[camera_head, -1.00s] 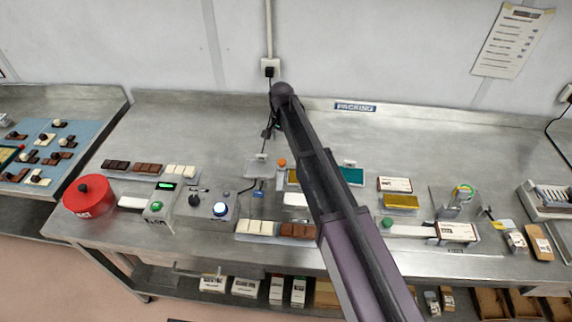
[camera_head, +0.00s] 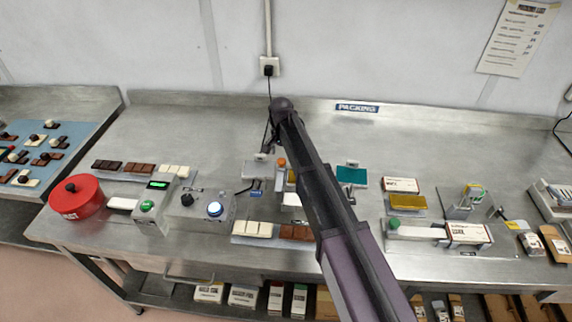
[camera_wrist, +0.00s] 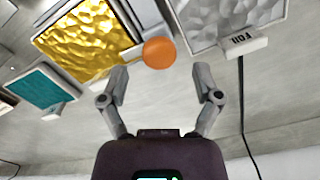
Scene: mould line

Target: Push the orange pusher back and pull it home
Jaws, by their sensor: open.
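The orange pusher shows its round orange knob (camera_wrist: 159,53) in the wrist view, just beyond my fingertips and roughly centred between them. In the head view the knob (camera_head: 281,162) stands just left of my arm. My gripper (camera_wrist: 160,76) is open and empty, with one finger on each side. I see no contact between a finger and the knob. The rest of the pusher is mostly out of sight. In the head view my arm hides the gripper's jaws.
The wrist view shows a gold foil tray (camera_wrist: 85,42) left of the knob, a silver foil holder (camera_wrist: 228,22) right of it, and a teal pad (camera_wrist: 42,88) farther left. A black cable (camera_wrist: 243,110) hangs at right. The bench's back strip (camera_head: 215,120) is clear.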

